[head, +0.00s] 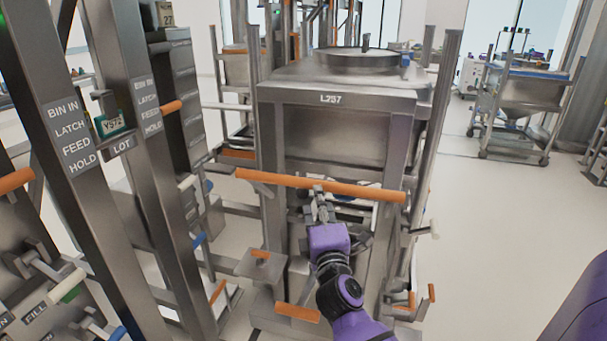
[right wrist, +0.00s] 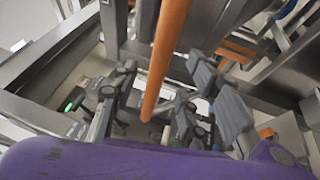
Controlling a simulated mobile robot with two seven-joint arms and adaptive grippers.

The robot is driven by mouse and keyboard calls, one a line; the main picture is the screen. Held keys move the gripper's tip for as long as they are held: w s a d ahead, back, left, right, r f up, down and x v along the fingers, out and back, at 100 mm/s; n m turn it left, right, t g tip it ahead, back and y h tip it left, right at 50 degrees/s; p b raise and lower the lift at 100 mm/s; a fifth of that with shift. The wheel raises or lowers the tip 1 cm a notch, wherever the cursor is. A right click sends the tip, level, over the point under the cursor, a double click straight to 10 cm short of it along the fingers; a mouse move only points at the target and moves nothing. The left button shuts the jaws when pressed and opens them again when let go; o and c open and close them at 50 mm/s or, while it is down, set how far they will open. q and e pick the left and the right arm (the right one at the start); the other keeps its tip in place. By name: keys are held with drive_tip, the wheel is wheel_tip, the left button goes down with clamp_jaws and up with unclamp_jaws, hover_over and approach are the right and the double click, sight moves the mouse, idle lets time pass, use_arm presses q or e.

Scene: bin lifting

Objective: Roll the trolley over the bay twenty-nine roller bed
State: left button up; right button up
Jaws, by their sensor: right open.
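In the right wrist view, the orange bar (right wrist: 167,50) runs between the two spread fingers of the open gripper (right wrist: 158,100). I cannot tell whether a finger touches the bar. My left gripper is out of view. No roller bed marked twenty-nine can be read.
A sign (head: 166,15) reads 27. Another bin trolley (head: 525,95) stands at back right. The floor (head: 490,220) to the right is clear.

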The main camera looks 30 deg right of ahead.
drive_tip(key=x, duration=0.6)
drive_tip(key=shift+w+d, duration=0.3)
clamp_jaws()
